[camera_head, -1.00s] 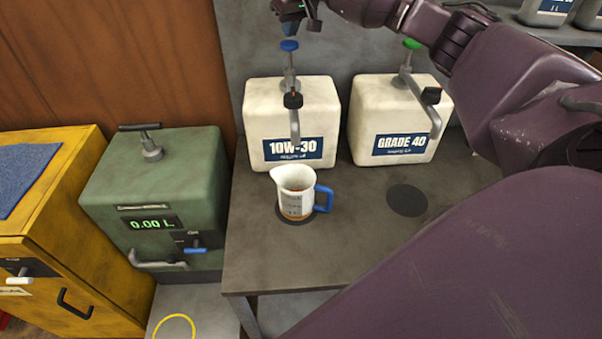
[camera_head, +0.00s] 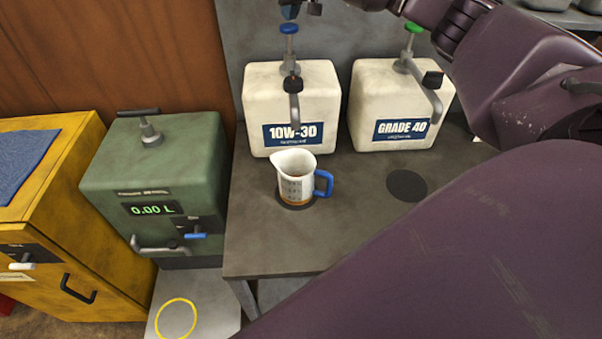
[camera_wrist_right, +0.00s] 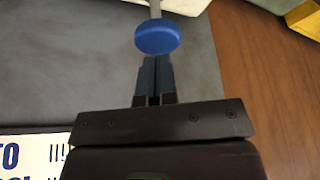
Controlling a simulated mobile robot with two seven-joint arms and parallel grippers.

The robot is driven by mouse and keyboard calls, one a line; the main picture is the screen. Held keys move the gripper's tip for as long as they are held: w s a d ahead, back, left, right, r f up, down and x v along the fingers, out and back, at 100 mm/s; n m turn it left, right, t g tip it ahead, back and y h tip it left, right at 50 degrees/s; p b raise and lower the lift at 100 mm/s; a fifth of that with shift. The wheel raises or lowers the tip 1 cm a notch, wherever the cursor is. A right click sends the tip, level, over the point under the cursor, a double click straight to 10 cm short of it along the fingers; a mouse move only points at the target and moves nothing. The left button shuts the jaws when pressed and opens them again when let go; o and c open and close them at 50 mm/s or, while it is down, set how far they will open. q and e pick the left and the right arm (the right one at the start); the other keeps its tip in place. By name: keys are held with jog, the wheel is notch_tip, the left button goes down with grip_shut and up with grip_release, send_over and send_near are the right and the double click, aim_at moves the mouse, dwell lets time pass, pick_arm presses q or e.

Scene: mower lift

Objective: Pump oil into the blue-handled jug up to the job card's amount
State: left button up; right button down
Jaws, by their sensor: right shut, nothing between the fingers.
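The white jug with the blue handle (camera_head: 296,178) stands upright on a dark round pad under the spout of the 10W-30 container (camera_head: 316,88). A shallow amber layer of oil shows at its bottom; I cannot read its scale marks. The container's pump has a blue knob (camera_head: 289,29), standing raised on its rod. My right gripper (camera_head: 290,10) is above this knob, partly cut off by the top edge. In the right wrist view its fingers (camera_wrist_right: 153,78) are shut and empty, and the blue knob (camera_wrist_right: 157,37) is just beyond their tips. My left gripper is out of view. No job card is readable.
The GRADE 40 container (camera_head: 400,95) with a green-topped pump stands to the right, an empty dark pad (camera_head: 407,185) in front. A green dispenser (camera_head: 150,190) reading 0.00 L and a yellow cabinet (camera_head: 60,260) stand left. My right arm covers the right side.

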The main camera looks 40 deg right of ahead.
aim_at(290, 26)
jog(key=shift+f, duration=3)
jog(key=shift+r, duration=3.35)
jog(key=shift+f, duration=0.25)
